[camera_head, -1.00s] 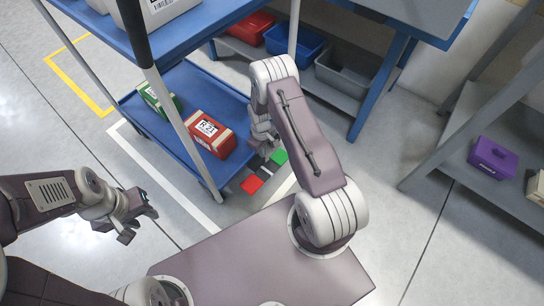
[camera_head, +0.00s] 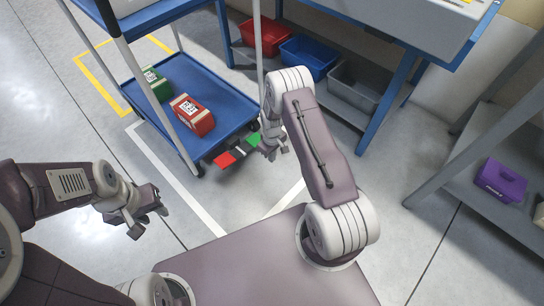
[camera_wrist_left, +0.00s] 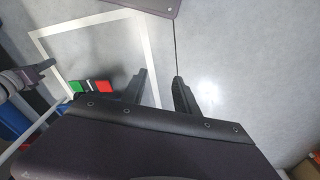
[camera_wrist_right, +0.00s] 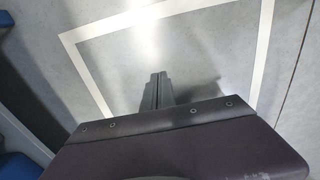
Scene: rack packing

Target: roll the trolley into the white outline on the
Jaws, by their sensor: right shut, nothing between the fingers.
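The blue trolley (camera_head: 232,99) with grey posts stands upper left of centre in the head view. Red and green pedals (camera_head: 224,160) show at its near lower edge. The white outline (camera_head: 178,183) on the floor runs along and in front of it; the trolley's near corner is inside the line, and its far part hides the rest. My left gripper (camera_head: 151,220) is open and empty over the floor; its spread fingers show in the left wrist view (camera_wrist_left: 161,78). My right gripper (camera_head: 272,151) is shut and empty beside the pedals; its closed fingers show in the right wrist view (camera_wrist_right: 160,78).
A green box (camera_head: 156,84) and a red box (camera_head: 192,115) lie on the trolley's lower shelf. A yellow outline (camera_head: 98,87) is on the floor behind left. A blue bench with bins (camera_head: 308,57) stands behind; a grey shelf with a purple box (camera_head: 499,181) is at right.

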